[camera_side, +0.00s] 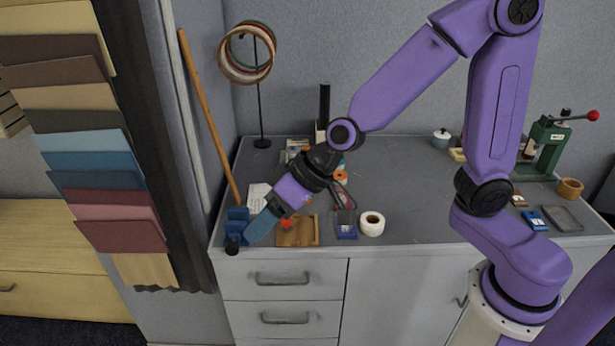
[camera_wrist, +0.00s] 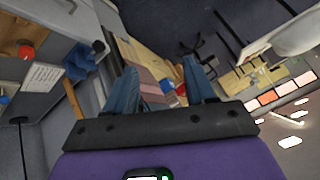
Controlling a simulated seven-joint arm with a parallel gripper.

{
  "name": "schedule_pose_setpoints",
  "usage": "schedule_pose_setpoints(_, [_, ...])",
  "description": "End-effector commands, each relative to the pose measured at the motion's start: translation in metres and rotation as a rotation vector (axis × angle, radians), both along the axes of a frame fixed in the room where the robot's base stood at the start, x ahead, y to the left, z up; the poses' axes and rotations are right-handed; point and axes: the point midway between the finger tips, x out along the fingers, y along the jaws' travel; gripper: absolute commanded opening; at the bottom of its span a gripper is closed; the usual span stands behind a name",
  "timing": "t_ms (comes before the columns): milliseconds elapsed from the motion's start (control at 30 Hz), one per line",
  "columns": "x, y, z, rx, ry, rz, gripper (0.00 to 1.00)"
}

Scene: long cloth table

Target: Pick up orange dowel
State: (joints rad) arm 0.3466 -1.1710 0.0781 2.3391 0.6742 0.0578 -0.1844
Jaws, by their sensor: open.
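A small red-orange piece (camera_side: 287,223) shows at the left edge of the wooden tray (camera_side: 306,232), partly behind my gripper; I cannot tell its full shape or whether it is the orange dowel. It also shows at the upper left of the wrist view (camera_wrist: 26,50). Another small orange thing (camera_side: 341,177) lies farther back on the counter. My gripper (camera_side: 258,230) is tilted down to the left, beside the blue holder (camera_side: 236,222) near the counter's front left corner. In the wrist view, its blue fingers (camera_wrist: 160,85) stand apart with nothing between them.
A long wooden pole (camera_side: 208,118) leans at the counter's left edge. A white tape roll (camera_side: 371,224) and a dark blue bin (camera_side: 345,225) stand right of the tray. A ring stand (camera_side: 261,110) is behind. The counter's middle (camera_side: 415,185) is clear.

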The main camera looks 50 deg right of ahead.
Motion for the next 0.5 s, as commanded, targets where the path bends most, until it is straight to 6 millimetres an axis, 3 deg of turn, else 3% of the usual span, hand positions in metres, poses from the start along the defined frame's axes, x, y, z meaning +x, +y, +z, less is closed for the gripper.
schedule_pose_setpoints(100, [0.051, 0.002, -0.004, 0.035, -0.067, -0.191, 0.55])
schedule_pose_setpoints(267, [0.111, -0.016, -0.010, 0.039, -0.171, -0.463, 0.55])
schedule_pose_setpoints(400, [0.149, -0.048, -0.018, -0.007, -0.262, -0.709, 0.55])
schedule_pose_setpoints(500, [0.166, -0.077, -0.024, -0.068, -0.323, -0.885, 0.55])
